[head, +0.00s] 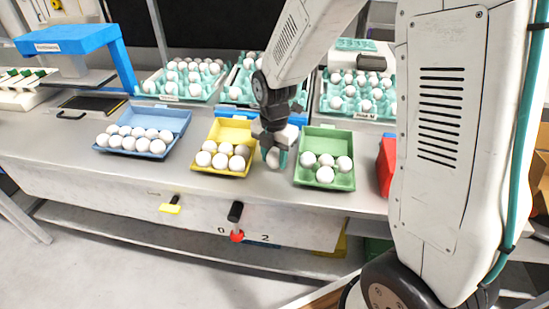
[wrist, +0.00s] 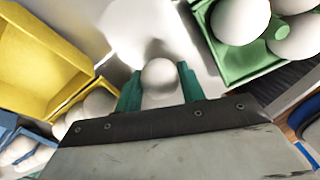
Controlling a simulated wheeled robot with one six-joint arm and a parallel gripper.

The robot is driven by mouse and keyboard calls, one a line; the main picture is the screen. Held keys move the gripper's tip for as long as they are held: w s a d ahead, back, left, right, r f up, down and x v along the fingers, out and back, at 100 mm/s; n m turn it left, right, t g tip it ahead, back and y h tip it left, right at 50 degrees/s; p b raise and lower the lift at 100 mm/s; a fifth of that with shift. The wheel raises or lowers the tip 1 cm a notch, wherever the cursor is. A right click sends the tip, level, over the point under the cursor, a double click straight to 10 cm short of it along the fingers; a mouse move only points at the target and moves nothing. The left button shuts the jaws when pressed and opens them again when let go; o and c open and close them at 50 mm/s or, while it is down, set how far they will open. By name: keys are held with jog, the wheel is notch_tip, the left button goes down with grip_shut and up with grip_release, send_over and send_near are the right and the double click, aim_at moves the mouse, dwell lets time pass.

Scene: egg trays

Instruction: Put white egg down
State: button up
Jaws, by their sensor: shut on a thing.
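My gripper (head: 275,155) is shut on a white egg (head: 273,159), low over the metal counter between the yellow carton and the green carton. In the wrist view the egg (wrist: 159,76) sits between the two green fingers (wrist: 160,88). I cannot tell whether the egg touches the counter. The green carton (head: 329,140) is just right of my gripper, open, with several white eggs. The yellow carton (head: 236,131) is just left, open, with several eggs in its front part.
A blue carton (head: 162,119) with several eggs stands further left. Teal trays (head: 327,105) of white eggs line the back. A red object (head: 386,165) stands right of the green carton. The counter gap (head: 275,190) between the yellow and green cartons is narrow.

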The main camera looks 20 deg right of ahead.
aim_at(274, 152)
jog(key=shift+r, duration=0.45)
notch_tip(274, 152, up, 2)
jog(key=shift+r, duration=0.2)
jog(key=s+a, duration=0.2)
jog(key=s, duration=0.5)
jog(key=s+a+r, duration=0.1)
jog(key=s+a, duration=0.2)
jog(key=s, duration=0.5)
